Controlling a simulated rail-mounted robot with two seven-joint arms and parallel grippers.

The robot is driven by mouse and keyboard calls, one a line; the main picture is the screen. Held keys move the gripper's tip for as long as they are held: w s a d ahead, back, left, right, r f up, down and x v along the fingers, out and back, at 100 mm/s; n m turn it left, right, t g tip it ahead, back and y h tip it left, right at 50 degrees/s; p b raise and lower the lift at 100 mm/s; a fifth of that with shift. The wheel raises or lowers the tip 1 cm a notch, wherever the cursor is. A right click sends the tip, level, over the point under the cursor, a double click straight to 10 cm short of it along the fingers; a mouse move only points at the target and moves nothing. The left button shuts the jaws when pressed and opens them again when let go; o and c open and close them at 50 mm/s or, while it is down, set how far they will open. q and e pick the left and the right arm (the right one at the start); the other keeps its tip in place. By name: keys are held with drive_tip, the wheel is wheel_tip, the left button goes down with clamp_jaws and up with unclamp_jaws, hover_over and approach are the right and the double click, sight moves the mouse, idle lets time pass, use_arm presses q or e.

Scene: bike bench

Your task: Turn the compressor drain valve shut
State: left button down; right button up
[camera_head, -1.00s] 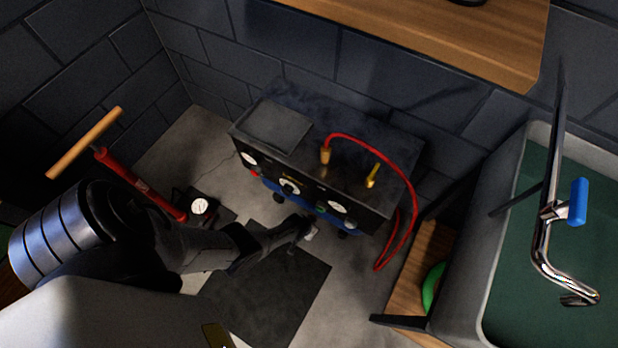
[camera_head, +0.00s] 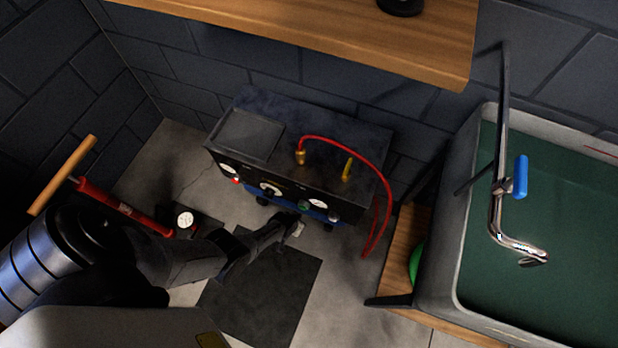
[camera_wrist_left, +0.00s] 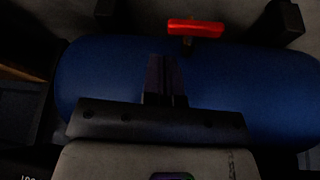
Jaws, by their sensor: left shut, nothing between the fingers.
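The compressor (camera_head: 262,168) stands on the floor against the wall, with gauges on its front and a blue tank (camera_wrist_left: 95,80) low underneath. The drain valve's red handle (camera_wrist_left: 196,28) lies crosswise on a small brass-coloured stem at the tank in the left wrist view. I cannot make out this handle in the head view. My left gripper (camera_head: 296,229) is low in front of the compressor. In the left wrist view its fingers (camera_wrist_left: 164,62) are shut and empty, pointing at the tank, a little below and left of the red handle and apart from it. My right gripper is not in view.
A red hose (camera_head: 385,190) loops down the compressor's right side. A red floor pump (camera_head: 125,210) with a wooden handle stands at the left. A sink (camera_head: 463,215) is at the right, a wooden shelf (camera_head: 330,40) above. A dark mat (camera_head: 265,300) lies in front.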

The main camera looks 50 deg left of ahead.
use_arm(q)
drive_tip(key=d+r+p, duration=0.4)
drive_tip(key=d+r, duration=0.2)
drive_tip(key=d, duration=0.3)
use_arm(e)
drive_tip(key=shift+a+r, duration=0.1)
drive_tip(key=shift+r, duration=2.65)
use_arm(q)
drive_tip(key=shift+s, duration=0.1)
